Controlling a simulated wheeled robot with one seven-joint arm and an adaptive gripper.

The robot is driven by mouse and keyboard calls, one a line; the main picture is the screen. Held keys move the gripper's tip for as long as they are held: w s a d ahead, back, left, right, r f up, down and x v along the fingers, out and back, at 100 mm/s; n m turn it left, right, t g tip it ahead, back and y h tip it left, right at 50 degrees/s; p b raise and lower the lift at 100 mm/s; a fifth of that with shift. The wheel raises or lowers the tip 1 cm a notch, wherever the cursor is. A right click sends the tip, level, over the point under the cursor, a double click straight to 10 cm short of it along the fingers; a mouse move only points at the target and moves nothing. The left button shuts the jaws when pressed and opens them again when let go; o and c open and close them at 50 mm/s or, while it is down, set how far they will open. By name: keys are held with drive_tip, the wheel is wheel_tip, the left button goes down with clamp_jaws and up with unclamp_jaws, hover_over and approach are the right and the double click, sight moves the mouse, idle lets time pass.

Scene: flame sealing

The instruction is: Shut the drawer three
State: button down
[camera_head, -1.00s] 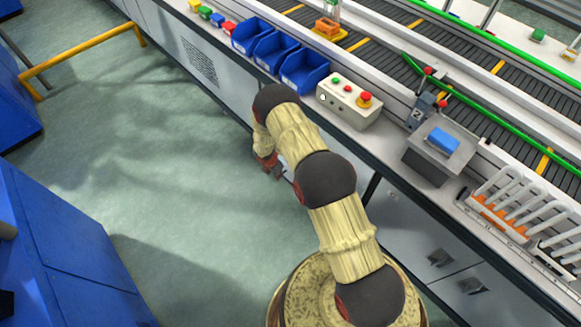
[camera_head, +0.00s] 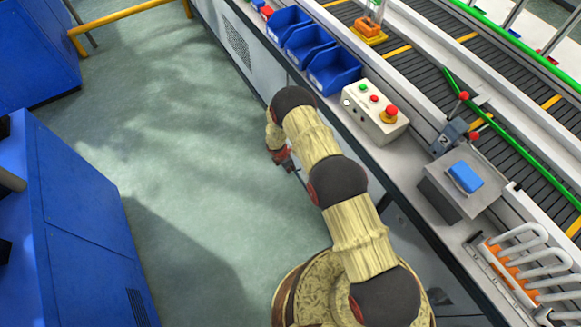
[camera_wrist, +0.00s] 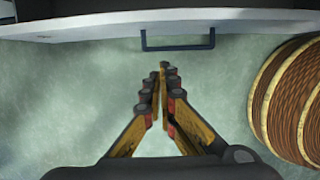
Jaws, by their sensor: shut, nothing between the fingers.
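A pale drawer front (camera_wrist: 90,27) with a dark bar handle (camera_wrist: 178,48) crosses the top of the wrist view. A dark strip shows behind its upper edge, and no number is readable on it, so I cannot tell which drawer it is. My gripper (camera_wrist: 160,68) is shut and empty, its fingertips pointing at the handle, just short of it in the picture. In the head view my gripper (camera_head: 291,168) hangs low beside the front of the long bench, partly hidden by my arm. The drawer is hidden there behind my arm.
The long bench (camera_head: 410,165) carries blue bins (camera_head: 334,70), a button box (camera_head: 375,110) and a grey device with a blue top (camera_head: 465,178). A blue cabinet (camera_head: 85,220) stands at left, and a yellow rail (camera_head: 125,14) at the back. The green floor between is clear.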

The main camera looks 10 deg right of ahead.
drive_tip(key=d+f+b, duration=0.1)
drive_tip(key=d+f, duration=0.1)
drive_tip(key=w+d+f+b, duration=0.1)
drive_tip(key=d+f+b, duration=0.1)
drive_tip(key=f, duration=0.1)
drive_tip(key=shift+w+d+f, duration=0.1)
drive_tip(key=shift+w+d, duration=0.2)
drive_tip(key=shift+d, duration=0.25)
